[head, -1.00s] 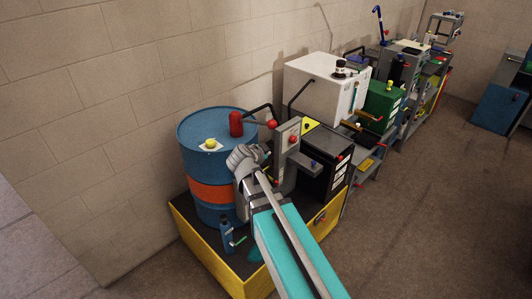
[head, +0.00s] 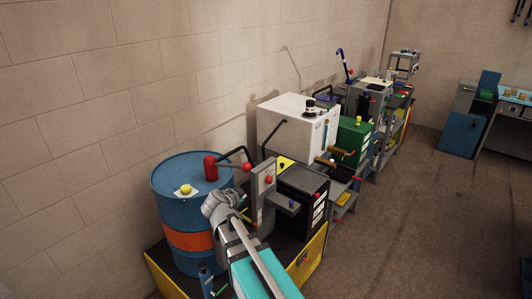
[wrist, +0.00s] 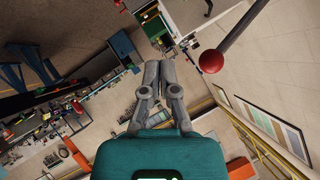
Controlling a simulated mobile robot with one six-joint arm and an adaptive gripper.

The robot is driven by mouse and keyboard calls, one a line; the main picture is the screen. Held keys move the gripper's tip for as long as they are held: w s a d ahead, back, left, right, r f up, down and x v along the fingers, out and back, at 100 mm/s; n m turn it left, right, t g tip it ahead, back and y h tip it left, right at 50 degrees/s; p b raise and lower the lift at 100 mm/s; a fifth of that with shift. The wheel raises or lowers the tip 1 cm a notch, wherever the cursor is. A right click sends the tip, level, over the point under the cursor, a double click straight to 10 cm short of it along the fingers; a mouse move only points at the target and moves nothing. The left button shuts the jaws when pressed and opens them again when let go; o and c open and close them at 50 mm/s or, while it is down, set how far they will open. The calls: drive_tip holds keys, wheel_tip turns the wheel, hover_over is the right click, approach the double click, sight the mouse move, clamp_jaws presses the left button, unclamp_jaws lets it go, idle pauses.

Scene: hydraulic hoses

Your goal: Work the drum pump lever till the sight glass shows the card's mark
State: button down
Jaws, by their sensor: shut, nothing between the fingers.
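The blue drum (head: 168,215) with an orange band stands at the left in the head view. On its top is a red pump body (head: 210,167). A dark curved lever runs right from it to a red ball knob (head: 247,167). My gripper (head: 217,203) is in front of the drum's right side, below the knob in the picture. In the wrist view my gripper (wrist: 158,68) is shut and empty, with the fingers together. A red ball (wrist: 211,61) on a rod is to their right, apart from them. I cannot make out the sight glass or the card's mark.
A grey upright panel (head: 263,183) with a red knob stands close right of my gripper. The drum stands in a yellow-sided tray (head: 302,266) with a small blue bottle (head: 206,279). A white box (head: 290,130) and other machines line the wall. Open floor lies right.

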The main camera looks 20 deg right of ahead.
drive_tip(key=w+a+r+n+g+h+p, duration=0.1)
drive_tip(key=w+a+r+g+p, duration=0.1)
drive_tip(key=r+p, duration=0.6)
drive_tip(key=w+a+r+n+g+h+p, duration=0.1)
drive_tip(key=w+r+n+g+p, duration=0.1)
drive_tip(key=w+r+p, duration=0.3)
drive_tip(key=shift+a+r+p, duration=0.4)
drive_tip(key=shift+r+p, duration=1.3)
drive_tip(key=shift+p, duration=0.4)
drive_tip(key=shift+w+d+f, duration=0.1)
drive_tip(key=b, duration=0.6)
hover_over(243, 167)
wheel_tip(243, 167, down, 6)
drive_tip(key=shift+f+b, duration=1.65)
drive_tip(key=shift+b, duration=0.15)
drive_tip(key=shift+f, duration=0.15)
